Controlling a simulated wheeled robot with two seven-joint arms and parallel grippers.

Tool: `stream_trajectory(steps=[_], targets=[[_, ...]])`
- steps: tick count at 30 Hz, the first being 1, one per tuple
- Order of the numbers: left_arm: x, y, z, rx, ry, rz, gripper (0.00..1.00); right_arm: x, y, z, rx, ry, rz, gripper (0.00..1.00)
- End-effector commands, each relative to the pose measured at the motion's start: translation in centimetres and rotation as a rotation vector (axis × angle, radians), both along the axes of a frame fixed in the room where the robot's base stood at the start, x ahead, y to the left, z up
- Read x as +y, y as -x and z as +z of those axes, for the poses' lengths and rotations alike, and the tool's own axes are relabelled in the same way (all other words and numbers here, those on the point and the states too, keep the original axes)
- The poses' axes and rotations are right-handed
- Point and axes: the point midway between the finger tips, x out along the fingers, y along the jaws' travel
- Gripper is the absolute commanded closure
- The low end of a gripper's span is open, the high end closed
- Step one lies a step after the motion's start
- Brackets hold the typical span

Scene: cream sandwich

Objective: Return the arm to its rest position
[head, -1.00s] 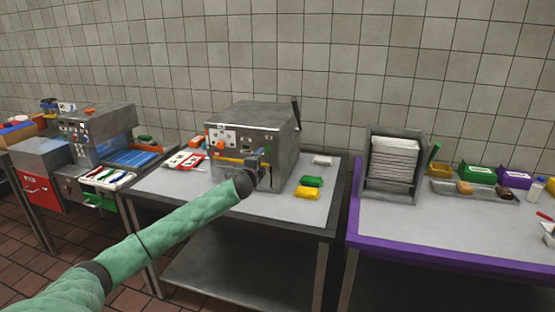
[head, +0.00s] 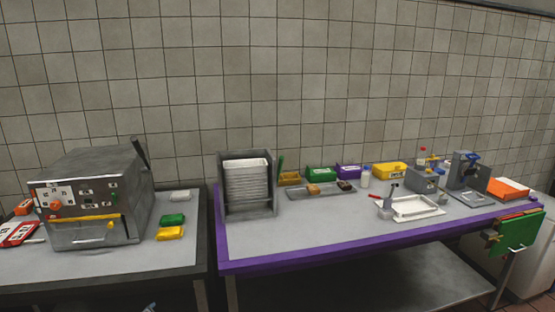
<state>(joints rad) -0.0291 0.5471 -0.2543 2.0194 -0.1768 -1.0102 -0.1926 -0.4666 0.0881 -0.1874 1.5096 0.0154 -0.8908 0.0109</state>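A small dark blue-grey piece (head: 150,307) shows at the bottom edge of the head view, below the front of the left table. It may be the tip of my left gripper, but too little shows to tell whether it is open or shut. The green sleeve of my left arm is out of view. My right gripper and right arm are not in view. The grey metal machine (head: 95,195) with the orange knob stands on the left table, with no gripper at its front.
Green (head: 172,220) and yellow (head: 170,233) packets lie right of the machine. The purple-edged table (head: 300,258) carries a slatted rack (head: 247,185), a tray (head: 322,190), a white tray (head: 412,208) and a grey device (head: 468,172). Its front left top is clear.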

Motion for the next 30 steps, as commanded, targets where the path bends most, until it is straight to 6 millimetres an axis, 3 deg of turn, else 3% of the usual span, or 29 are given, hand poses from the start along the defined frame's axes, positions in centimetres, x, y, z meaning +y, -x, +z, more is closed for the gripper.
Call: stream_trajectory(steps=[1,6,15,21,30], targets=[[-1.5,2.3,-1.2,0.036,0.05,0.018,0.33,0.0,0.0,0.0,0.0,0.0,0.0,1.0],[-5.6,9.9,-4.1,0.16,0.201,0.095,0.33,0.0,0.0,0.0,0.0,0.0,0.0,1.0],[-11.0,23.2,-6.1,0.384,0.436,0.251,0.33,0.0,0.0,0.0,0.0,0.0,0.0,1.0],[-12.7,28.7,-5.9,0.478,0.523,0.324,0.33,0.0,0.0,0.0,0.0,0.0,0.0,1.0],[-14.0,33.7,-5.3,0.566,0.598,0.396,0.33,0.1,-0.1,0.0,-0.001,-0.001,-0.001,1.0]])
